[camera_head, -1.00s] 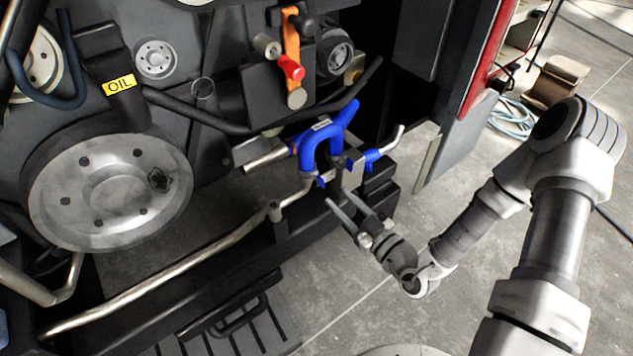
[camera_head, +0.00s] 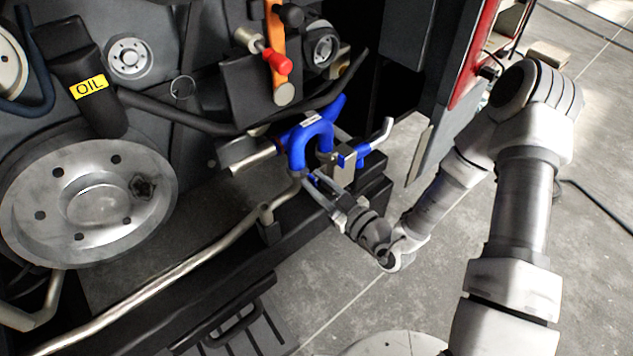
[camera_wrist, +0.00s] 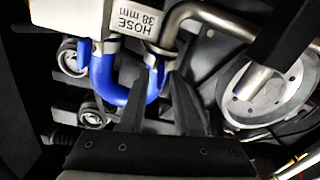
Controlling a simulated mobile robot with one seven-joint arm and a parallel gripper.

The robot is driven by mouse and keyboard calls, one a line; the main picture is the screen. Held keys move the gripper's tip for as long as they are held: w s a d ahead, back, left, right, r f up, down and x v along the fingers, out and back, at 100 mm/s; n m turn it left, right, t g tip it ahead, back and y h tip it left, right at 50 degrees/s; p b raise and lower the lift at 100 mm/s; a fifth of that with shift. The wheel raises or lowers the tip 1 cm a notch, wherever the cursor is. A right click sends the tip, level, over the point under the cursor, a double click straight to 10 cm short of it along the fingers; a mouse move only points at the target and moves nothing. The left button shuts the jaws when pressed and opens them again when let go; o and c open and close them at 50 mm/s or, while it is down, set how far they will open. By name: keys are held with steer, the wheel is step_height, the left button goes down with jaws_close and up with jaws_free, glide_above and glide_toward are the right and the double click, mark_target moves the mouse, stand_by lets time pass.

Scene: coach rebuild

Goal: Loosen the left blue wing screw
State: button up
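The blue hose (camera_head: 318,130) bends in a U between metal pipe ends; it also shows in the wrist view (camera_wrist: 107,85). Another blue wing screw (camera_head: 359,156) is at the right end, beside a grey block. My gripper (camera_head: 312,185) has its fingertips at the left end of the hose, around or just beside the left screw. Its fingers (camera_wrist: 173,78) appear apart, with a narrow gap; contact with the screw cannot be told.
A bent metal pipe (camera_head: 175,275) runs left from the hose joint. A black hose (camera_head: 190,120) and an orange handle with a red knob (camera_head: 278,62) are above. A HOSE 38 mm tag (camera_wrist: 137,28) shows in the wrist view. Open floor (camera_head: 330,290) is at the front.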

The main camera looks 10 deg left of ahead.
jaws_close()
